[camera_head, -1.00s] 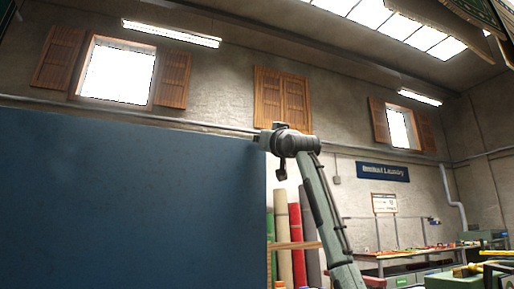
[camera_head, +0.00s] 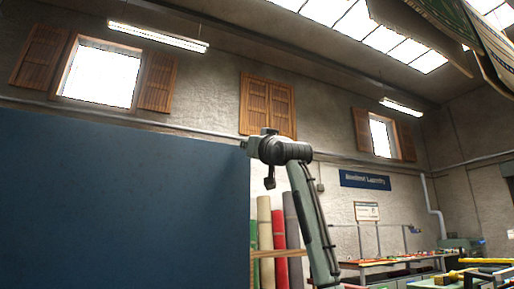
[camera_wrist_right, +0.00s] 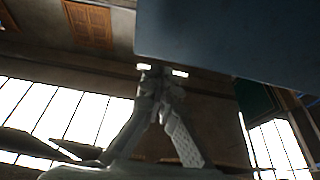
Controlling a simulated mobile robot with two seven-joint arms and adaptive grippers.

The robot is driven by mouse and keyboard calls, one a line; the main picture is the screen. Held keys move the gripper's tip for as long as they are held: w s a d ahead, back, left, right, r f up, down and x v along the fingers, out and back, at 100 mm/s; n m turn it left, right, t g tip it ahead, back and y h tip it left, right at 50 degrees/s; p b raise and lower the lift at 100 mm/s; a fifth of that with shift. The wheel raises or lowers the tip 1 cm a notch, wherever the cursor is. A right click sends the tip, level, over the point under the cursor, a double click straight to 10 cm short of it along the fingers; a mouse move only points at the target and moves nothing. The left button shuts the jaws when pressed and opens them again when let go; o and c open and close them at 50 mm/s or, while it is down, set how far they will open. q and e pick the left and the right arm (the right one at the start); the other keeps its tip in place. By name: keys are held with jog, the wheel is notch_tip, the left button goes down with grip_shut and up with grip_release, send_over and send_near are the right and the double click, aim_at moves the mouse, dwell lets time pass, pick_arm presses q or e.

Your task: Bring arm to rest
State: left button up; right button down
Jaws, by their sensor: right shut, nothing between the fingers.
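My right arm (camera_head: 312,220) rises from the lower middle of the head view, bent at the top beside the right edge of a large blue panel (camera_head: 120,205). Its end points left and overlaps the panel's edge; I cannot tell the gap in depth. In the right wrist view my right gripper (camera_wrist_right: 162,71) has its fingers drawn together and holds nothing. The blue panel (camera_wrist_right: 235,38) fills the upper right there. I cannot tell whether the gripper touches it. My left arm and gripper are not in view.
Rolled rugs (camera_head: 279,230) stand behind my right arm. A workbench (camera_head: 390,262) with coloured items runs along the right. Striped rugs (camera_head: 440,28) hang at the upper right. Open air lies between the arm and the wall sign (camera_head: 364,180).

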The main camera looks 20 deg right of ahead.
jog(key=v, duration=0.9)
jog(key=shift+s, duration=0.15)
